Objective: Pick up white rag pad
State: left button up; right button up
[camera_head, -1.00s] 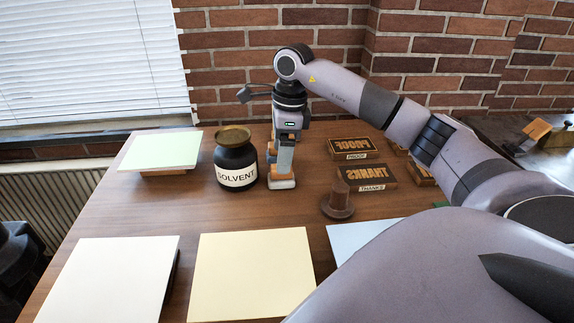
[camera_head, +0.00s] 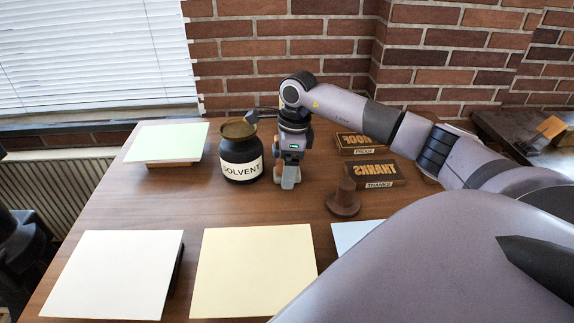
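I cannot make out a white rag pad for certain. A small pale tan and grey shape (camera_head: 278,173) shows right beside my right gripper's fingers, and I cannot tell whether it is the pad or part of the gripper. My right gripper (camera_head: 289,180) points down at the table just right of the black solvent jar (camera_head: 241,166). Its fingers are close to the table top, and their gap is hidden from this side. My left gripper is out of view.
Sheets lie in front: white (camera_head: 112,273), cream (camera_head: 254,270) and a partly hidden blue one (camera_head: 350,234). A pale green sheet (camera_head: 168,142) is at the back left. Right of the gripper are a brown knobbed tool (camera_head: 343,200), a THANKS block (camera_head: 372,173) and a PROOF block (camera_head: 362,143).

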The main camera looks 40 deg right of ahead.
jog(key=c, duration=1.1)
jog(key=shift+r, duration=0.2)
jog(key=shift+c, duration=0.2)
notch_tip(320, 180, up, 20)
jog(key=shift+p, duration=0.45)
jog(key=shift+f, duration=0.15)
